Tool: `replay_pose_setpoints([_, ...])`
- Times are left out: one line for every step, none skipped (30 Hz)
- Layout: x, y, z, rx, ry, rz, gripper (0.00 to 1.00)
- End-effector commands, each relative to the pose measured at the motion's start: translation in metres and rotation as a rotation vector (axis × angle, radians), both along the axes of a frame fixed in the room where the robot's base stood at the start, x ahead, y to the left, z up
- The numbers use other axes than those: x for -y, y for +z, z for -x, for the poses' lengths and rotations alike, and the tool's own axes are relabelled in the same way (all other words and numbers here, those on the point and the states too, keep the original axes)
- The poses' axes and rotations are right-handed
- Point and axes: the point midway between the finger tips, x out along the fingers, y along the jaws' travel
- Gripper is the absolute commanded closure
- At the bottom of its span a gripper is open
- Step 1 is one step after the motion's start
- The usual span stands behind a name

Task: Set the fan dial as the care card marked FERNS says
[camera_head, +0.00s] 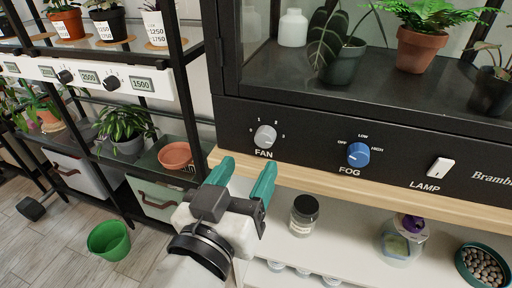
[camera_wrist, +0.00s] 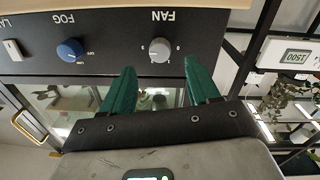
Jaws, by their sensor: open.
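The fan dial (camera_head: 265,137) is a light grey knob on the black front panel of the cabinet, above the word FAN, with small numbers around it. It also shows upside down in the wrist view (camera_wrist: 160,50). Which number it points to is too small to tell. My gripper (camera_head: 247,172) has two green fingers and is open and empty. It is just below and in front of the fan dial, apart from it. In the wrist view the dial lies beyond and between the fingertips (camera_wrist: 159,66). I see no care card marked FERNS.
The blue fog dial (camera_head: 358,154) and white lamp switch (camera_head: 439,168) are to the right on the same panel. A wooden ledge (camera_head: 330,188) runs below it. A dark-lidded jar (camera_head: 304,215) stands on the white shelf underneath. A black plant rack (camera_head: 190,90) stands at left.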

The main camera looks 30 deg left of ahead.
Motion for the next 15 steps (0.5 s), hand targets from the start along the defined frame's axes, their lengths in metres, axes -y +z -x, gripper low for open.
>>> replay_pose_setpoints([0.002,0.002,0.010,-0.001,0.003,0.000,0.40])
replay_pose_setpoints([0.003,0.001,0.014,-0.001,0.003,0.000,0.40])
replay_pose_setpoints([0.004,0.001,0.020,-0.001,0.002,0.000,0.40])
replay_pose_setpoints([0.005,0.001,0.024,-0.002,0.002,-0.001,0.40])
replay_pose_setpoints([0.006,0.001,0.027,-0.002,0.002,-0.001,0.40])
replay_pose_setpoints([0.007,0.000,0.031,-0.002,0.002,-0.001,0.40])
replay_pose_setpoints([0.007,0.000,0.034,-0.001,0.001,-0.001,0.40])
replay_pose_setpoints([0.008,0.000,0.036,-0.001,0.001,-0.001,0.40])
replay_pose_setpoints([0.008,0.000,0.038,-0.001,0.000,-0.001,0.40])
replay_pose_setpoints([0.009,0.000,0.039,0.000,0.000,-0.002,0.40])
replay_pose_setpoints([0.009,0.000,0.039,0.000,0.000,-0.002,0.40])
replay_pose_setpoints([0.009,0.000,0.040,0.000,0.000,-0.002,0.40])
replay_pose_setpoints([0.009,0.000,0.040,0.000,0.000,-0.002,0.40])
replay_pose_setpoints([0.009,0.000,0.040,0.000,0.000,-0.002,0.40])
replay_pose_setpoints([0.009,0.000,0.040,0.000,0.000,-0.002,0.40])
